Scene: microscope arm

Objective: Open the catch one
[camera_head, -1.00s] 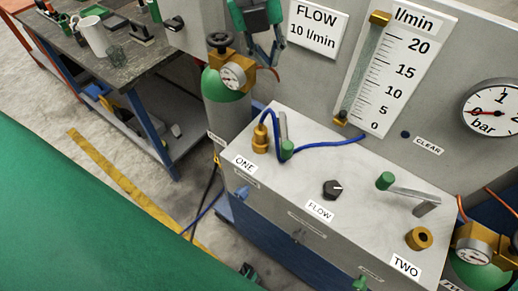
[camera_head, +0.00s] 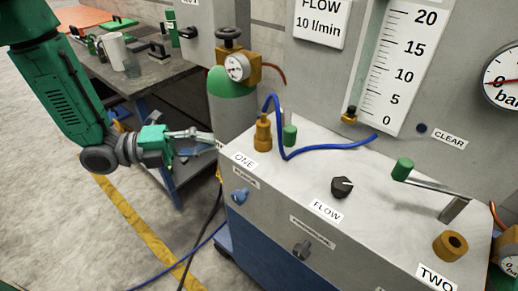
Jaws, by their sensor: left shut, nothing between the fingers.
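The catch one is a lever with a green knob (camera_head: 290,136) on the grey box top, beside the brass fitting (camera_head: 263,134) near the ONE label (camera_head: 245,160). Its grey bar shows partly behind the knob. A blue hose (camera_head: 320,149) loops from the brass fitting across the box top. My left gripper (camera_head: 208,137) comes in from the left, shut and empty. Its thin fingers point right, towards the box, and in the picture end left of the brass fitting, apart from the catch. My right gripper is not in view.
A second green-knobbed lever (camera_head: 403,169) stands by the brass socket (camera_head: 450,246) marked TWO. A black FLOW knob (camera_head: 341,187) sits between. A gas cylinder (camera_head: 232,105) with a gauge stands behind the left end. A workbench (camera_head: 150,75) with a mug is at the back left.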

